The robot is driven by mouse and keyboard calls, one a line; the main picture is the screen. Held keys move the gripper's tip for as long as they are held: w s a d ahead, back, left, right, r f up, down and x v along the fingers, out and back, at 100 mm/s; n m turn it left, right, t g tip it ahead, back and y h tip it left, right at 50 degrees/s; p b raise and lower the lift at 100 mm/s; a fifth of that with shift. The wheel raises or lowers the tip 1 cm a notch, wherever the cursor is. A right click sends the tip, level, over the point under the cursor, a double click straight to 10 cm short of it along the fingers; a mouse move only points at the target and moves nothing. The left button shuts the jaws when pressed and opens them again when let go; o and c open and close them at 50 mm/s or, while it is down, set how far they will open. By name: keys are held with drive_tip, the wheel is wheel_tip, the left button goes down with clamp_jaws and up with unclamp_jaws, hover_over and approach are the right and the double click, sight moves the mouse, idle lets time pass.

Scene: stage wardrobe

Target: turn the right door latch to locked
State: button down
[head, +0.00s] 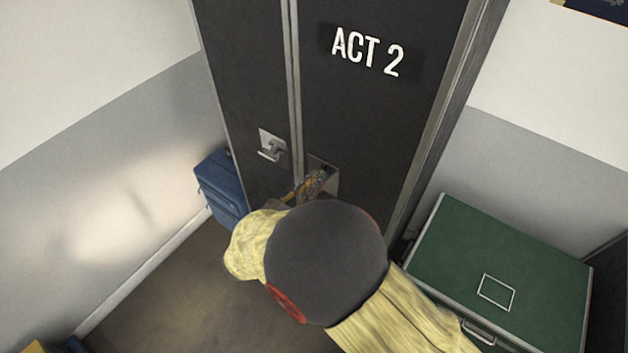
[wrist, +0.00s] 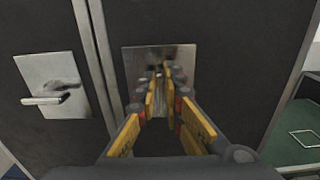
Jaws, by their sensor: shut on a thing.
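The right door (head: 365,100) is dark with "ACT 2" in white and stands closed beside the left door (head: 247,70). The right latch has a metal plate (head: 328,170), which also shows in the wrist view (wrist: 145,58). My gripper (head: 314,183) is at this plate, its yellow-sided fingers (wrist: 160,80) shut on the right latch handle. The fingers hide most of the handle, so its angle cannot be told. The left latch (head: 271,146) sits on its own plate, and its lever (wrist: 45,100) points left, about level in the wrist view.
A blue suitcase (head: 220,188) stands on the floor left of the wardrobe. A green case (head: 500,265) with a metal edge is at the right, close to my arm.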

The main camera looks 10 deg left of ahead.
drive_tip(key=shift+m, duration=0.4)
drive_tip(key=m+b, duration=0.2)
drive_tip(key=d+m+b, duration=0.1)
drive_tip(key=m+b, duration=0.2)
drive_tip(key=f+m+b, duration=0.1)
drive_tip(key=m+b, duration=0.1)
drive_tip(key=m, duration=0.1)
drive_tip(key=shift+s+d, duration=0.2)
drive_tip(key=shift+s, duration=0.1)
drive_tip(key=m+b, duration=0.3)
drive_tip(key=b, duration=0.1)
drive_tip(key=m+b, duration=0.3)
drive_tip(key=b, duration=0.1)
drive_tip(key=f+m+b, duration=0.1)
drive_tip(key=m+b, duration=0.2)
drive_tip(key=b, duration=0.1)
drive_tip(key=shift+s+d+f, duration=0.1)
drive_tip(key=shift+d, duration=0.15)
drive_tip(key=c, duration=2)
unclamp_jaws()
drive_tip(key=shift+o, duration=0.4)
